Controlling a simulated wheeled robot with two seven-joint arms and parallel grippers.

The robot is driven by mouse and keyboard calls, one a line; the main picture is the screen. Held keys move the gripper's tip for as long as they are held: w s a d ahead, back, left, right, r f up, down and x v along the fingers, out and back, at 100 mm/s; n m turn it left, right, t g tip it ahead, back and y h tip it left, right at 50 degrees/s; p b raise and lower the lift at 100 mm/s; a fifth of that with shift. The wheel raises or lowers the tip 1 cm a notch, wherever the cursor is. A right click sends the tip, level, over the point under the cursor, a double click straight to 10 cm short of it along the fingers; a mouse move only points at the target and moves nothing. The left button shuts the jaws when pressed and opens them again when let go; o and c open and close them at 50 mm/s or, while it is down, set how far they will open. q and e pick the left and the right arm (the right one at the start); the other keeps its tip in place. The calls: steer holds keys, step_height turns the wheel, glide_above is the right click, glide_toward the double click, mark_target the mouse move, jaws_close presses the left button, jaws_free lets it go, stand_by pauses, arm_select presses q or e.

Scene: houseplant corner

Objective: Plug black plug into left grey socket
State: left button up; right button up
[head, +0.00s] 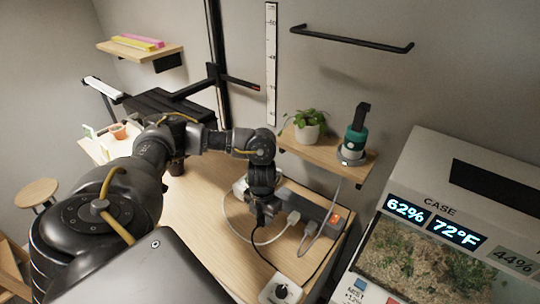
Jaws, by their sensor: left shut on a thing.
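A dark grey power strip (318,207) lies on the wooden table, with a lit orange switch (335,218) at its right end. Two light grey plugs sit at its front side, one (293,217) nearer my gripper and one (310,228) to the right. My left gripper (262,221) points down close to the strip's left end. It is shut on a small dark thing, which looks like the black plug but is mostly hidden by the fingers. The strip's left sockets are hidden behind my gripper, so I cannot tell whether the plug touches one. My right gripper is not in view.
A white box (280,290) with a black round part sits at the table's front edge. Pale and dark cables loop around my gripper. A shelf (330,153) with a plant (308,126) and a teal device (355,141) overhangs behind. A terrarium case (450,215) stands right.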

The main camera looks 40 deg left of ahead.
arm_select(q)
steer(key=shift+w+d+f+b, duration=0.1)
steer(key=shift+w+f+b, duration=0.35)
steer(key=shift+b, duration=0.2)
steer(key=shift+w+f+b, duration=0.8)
steer(key=shift+w+b, duration=0.2)
steer(key=shift+b, duration=0.2)
steer(key=shift+w+r, duration=0.25)
steer(key=shift+w, duration=0.15)
steer(key=shift+w+a, duration=0.15)
steer(key=shift+w, duration=0.4)
steer(key=shift+w+a, duration=0.15)
steer(key=shift+w, duration=0.4)
steer(key=shift+r+p, duration=0.1)
steer(key=shift+p, duration=0.45)
steer(key=shift+w, duration=0.7)
steer(key=o, duration=1.1)
